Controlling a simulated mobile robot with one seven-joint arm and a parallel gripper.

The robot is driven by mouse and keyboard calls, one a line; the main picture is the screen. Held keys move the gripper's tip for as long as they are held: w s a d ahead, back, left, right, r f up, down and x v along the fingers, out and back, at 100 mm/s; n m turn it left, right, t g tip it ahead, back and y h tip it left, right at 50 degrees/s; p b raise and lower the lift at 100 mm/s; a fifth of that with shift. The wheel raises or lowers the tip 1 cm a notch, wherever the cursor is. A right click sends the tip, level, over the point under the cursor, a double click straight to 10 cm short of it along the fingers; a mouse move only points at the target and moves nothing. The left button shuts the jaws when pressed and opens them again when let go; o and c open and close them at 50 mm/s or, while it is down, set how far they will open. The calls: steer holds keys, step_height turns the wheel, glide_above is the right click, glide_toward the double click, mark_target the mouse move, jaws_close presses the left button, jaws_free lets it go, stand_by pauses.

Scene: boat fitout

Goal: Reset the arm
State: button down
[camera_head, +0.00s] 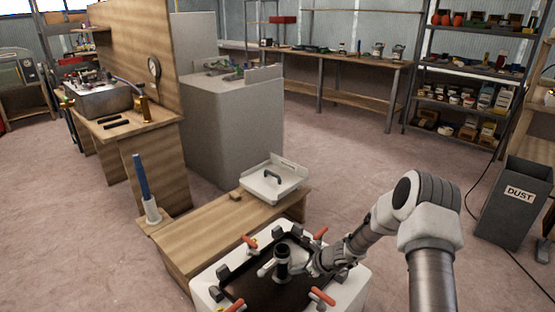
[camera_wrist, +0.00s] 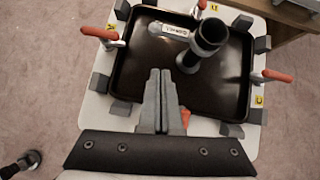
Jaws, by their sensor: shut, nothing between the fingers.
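My gripper (camera_wrist: 160,85) is shut and empty, its two fingers together above the near edge of a dark tray-like panel (camera_wrist: 140,65). The panel lies on a white base (camera_wrist: 95,108), which also shows in the head view (camera_head: 352,292). A black upright tube with a grey side arm (camera_wrist: 212,35) stands on the panel, beyond the fingertips and to their right. In the head view my arm reaches in from the right, and the gripper end (camera_head: 312,262) is close to the black tube (camera_head: 282,262). The fingertips are hard to make out there.
Several red-handled clamps (camera_head: 322,298) and grey blocks ring the panel. A dust bin (camera_head: 512,205) stands right. The floor beyond is open.

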steer(key=s+a+r+n, duration=0.1)
steer(key=s+r+n, duration=0.3)
steer(key=r, duration=0.5)
steer(key=s+r+n, duration=0.2)
steer(key=r+n, duration=0.3)
steer(key=r, duration=0.5)
steer(key=s+a+r+n, duration=0.1)
steer(key=s+r+n, duration=0.3)
steer(key=r, duration=0.5)
steer(key=s+d+r+n+h, duration=0.2)
steer(key=s+d+r+n, duration=0.15)
steer(key=s, duration=0.45)
steer(key=s+d+r+n+h, duration=0.2)
steer(key=s+r+n, duration=0.3)
steer(key=s, duration=0.4)
steer(key=s+d+r+n+h, duration=0.2)
steer(key=s+d+r+n, duration=0.15)
steer(key=s, duration=0.45)
step_height(320, 180, up, 22)
steer(key=p, duration=2.1)
steer(key=shift+a+t, duration=0.25)
steer(key=shift+t, duration=0.05)
steer(key=shift+a+f, duration=0.1)
steer(key=shift+f, duration=0.05)
